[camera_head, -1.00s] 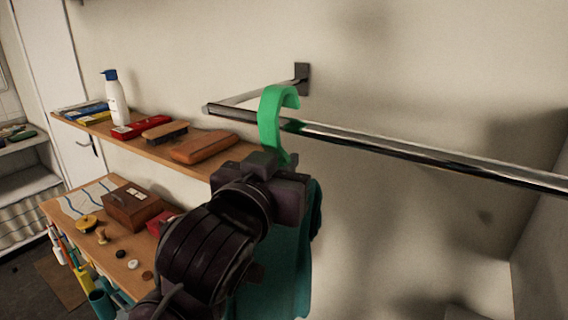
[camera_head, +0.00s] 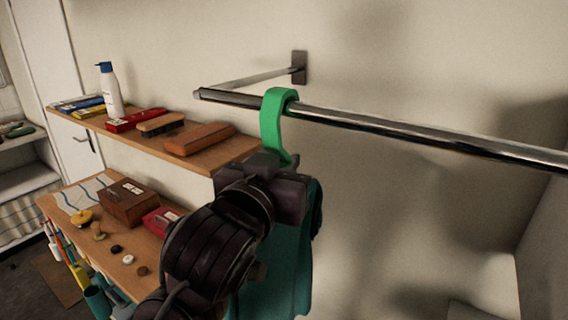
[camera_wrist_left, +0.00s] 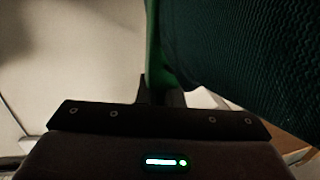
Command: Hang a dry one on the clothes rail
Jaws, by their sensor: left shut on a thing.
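A green hanger hook (camera_head: 272,126) curves over the chrome clothes rail (camera_head: 400,129) near its left end. I cannot tell whether the hook rests on the rail. Teal cloth (camera_head: 289,262) hangs below the hook, partly hidden behind my arm. My left gripper (camera_head: 280,172) is just under the hook and shut on the green hanger. In the left wrist view the dark green cloth (camera_wrist_left: 250,60) fills the upper right, and a green hanger part (camera_wrist_left: 153,45) runs down to the fingers. My right gripper is not in view.
A wooden shelf (camera_head: 222,154) at left holds a white bottle (camera_head: 112,92), brushes and boxes. A lower wooden top (camera_head: 82,226) carries a brown box (camera_head: 126,201) and small round items. The rail's wall bracket (camera_head: 299,67) is behind. The rail's right stretch is bare.

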